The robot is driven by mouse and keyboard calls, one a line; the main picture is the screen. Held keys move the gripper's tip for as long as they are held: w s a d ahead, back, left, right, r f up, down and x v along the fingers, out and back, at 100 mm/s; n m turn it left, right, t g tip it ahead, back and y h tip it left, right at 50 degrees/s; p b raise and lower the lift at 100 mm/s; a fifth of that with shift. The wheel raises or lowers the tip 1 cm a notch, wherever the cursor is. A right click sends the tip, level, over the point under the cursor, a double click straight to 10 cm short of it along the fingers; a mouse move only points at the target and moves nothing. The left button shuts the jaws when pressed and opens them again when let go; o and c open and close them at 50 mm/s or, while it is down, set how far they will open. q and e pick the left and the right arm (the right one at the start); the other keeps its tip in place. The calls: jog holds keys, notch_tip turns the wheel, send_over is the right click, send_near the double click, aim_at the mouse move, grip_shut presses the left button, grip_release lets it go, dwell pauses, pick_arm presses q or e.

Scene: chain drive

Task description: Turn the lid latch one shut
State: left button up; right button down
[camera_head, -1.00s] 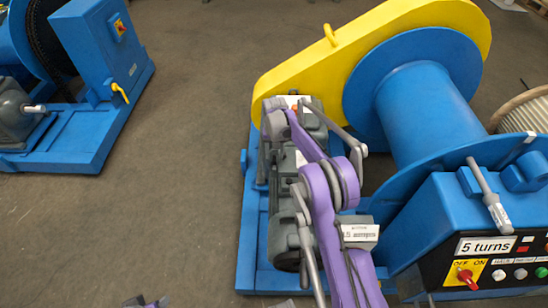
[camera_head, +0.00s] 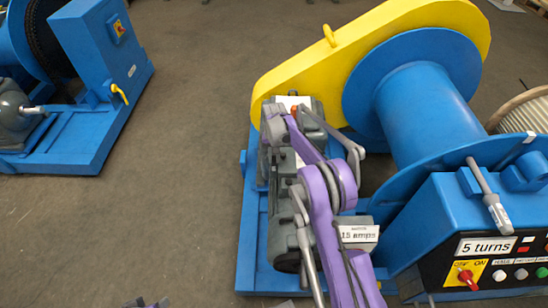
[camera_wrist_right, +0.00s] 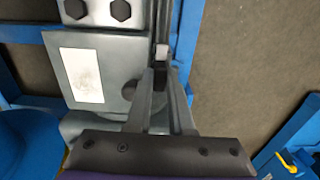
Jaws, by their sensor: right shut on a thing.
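My right gripper (camera_wrist_right: 165,75) is shut on a small part at the side of the grey housing, with its fingers close together. A small orange part (camera_head: 294,110) shows at the cover's lower end. No latch is clearly readable there.
The blue drum (camera_head: 425,100) and blue control box (camera_head: 480,220) stand to the right. A grey lever (camera_head: 485,185) sticks up on the box. A second blue machine (camera_head: 90,60) stands at the left, with bare floor (camera_head: 190,130) between.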

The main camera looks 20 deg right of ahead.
jog(key=shift+n, duration=0.4)
jog(key=n+b, duration=0.1)
jog(key=n, duration=0.2)
jog(key=shift+n, duration=0.4)
jog(key=n, duration=0.4)
jog(key=shift+a+b, duration=0.15)
jog(key=shift+b, duration=0.2)
jog(key=n, duration=0.5)
jog(key=shift+a, duration=0.1)
jog(key=n, duration=0.4)
jog(key=shift+s+b, duration=0.1)
jog(key=shift+b, duration=0.25)
jog(key=shift+n, duration=0.3)
jog(key=c, duration=0.8)
grip_release()
